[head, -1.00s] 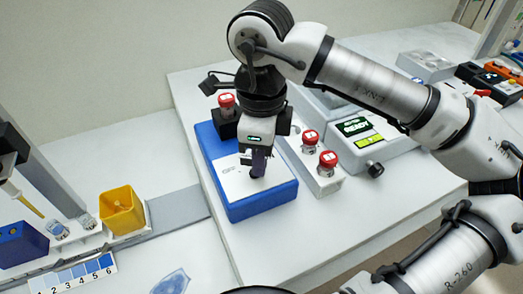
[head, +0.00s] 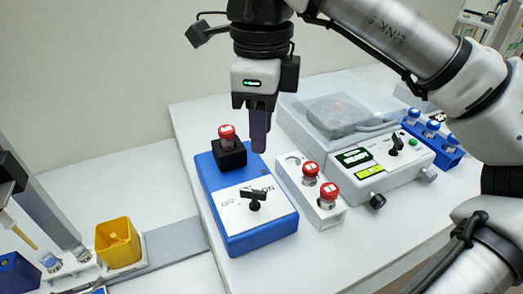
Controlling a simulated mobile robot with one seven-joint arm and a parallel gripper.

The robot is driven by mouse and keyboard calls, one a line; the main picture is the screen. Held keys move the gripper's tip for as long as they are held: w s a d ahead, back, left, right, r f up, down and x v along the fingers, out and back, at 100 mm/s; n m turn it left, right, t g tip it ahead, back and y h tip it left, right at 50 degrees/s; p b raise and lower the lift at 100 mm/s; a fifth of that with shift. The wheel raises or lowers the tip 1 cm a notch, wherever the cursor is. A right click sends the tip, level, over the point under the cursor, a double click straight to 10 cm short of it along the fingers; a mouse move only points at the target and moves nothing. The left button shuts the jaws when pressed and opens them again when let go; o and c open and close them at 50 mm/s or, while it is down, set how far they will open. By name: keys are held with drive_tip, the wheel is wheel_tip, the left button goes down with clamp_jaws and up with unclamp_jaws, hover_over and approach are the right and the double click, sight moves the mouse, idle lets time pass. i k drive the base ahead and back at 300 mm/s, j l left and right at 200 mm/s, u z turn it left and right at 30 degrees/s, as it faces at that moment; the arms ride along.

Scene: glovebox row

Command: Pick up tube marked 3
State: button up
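Three red-capped tubes show in the head view. One tube (head: 227,138) stands upright in a black holder (head: 229,157) at the back of the blue device. Two more, a rear tube (head: 309,173) and a front tube (head: 328,196), stand in a white rack (head: 295,187) to the right. The white marks on the caps are too small to read, so I cannot tell which is 3. My gripper (head: 260,148) points down above the blue device, right of the black holder. No tube shows in it. Its fingers overlap in this view, hiding any gap.
The blue device (head: 262,240) has a black switch (head: 254,195) on its ON/OFF panel. A lidded machine (head: 335,112) with a green display stands behind the rack. A blue rack (head: 446,155) holds blue-capped tubes at right. A yellow bin (head: 118,243) stands at left.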

sight(227, 133)
drive_tip(key=k, duration=1)
